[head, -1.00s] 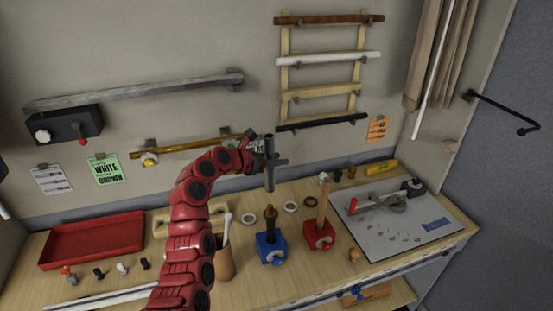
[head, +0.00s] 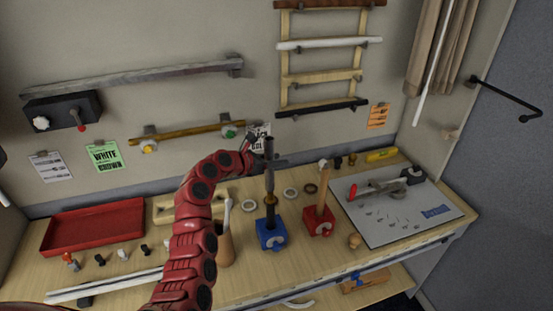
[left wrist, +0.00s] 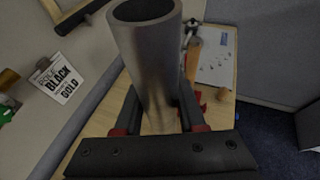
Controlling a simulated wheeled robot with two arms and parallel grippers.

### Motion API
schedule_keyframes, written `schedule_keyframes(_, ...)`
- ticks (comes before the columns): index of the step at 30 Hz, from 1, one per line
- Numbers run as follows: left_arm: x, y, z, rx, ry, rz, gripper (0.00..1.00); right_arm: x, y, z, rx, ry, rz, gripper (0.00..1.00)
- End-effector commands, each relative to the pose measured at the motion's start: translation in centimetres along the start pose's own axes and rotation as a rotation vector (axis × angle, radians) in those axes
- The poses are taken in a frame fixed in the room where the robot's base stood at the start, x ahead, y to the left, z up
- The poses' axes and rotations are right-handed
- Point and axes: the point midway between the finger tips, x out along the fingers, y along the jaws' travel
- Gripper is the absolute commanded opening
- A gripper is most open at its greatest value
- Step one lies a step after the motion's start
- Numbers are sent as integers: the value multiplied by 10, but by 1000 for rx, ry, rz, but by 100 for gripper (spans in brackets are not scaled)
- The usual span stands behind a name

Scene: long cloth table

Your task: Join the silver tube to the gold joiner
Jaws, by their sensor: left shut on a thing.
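The silver tube (head: 269,182) looks dark grey in the head view and stands upright in my left gripper (head: 270,161). In the left wrist view the tube (left wrist: 150,60) shows its hollow upper end, with the gripper fingers (left wrist: 158,118) closed around its side. The gold joiner (head: 271,212) stands upright in the blue holder (head: 271,236). The tube's lower end is directly over the joiner's top in the head view; they look in line and meet in the picture. I cannot tell whether the tube is seated on it. My right gripper is not in view.
A red holder (head: 318,224) with a wooden rod stands just right of the blue one. A brown cup (head: 225,250) is to the left. Rings lie behind the holders. A red tray (head: 95,232) is at the left, a white board (head: 405,207) at the right.

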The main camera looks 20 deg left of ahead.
Motion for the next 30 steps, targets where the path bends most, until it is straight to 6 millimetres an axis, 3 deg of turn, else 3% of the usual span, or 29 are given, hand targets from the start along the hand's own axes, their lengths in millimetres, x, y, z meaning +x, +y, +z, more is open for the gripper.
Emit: schedule_keyframes(30, 0, 0, 0, 0, 0, 0, 0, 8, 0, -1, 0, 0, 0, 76)
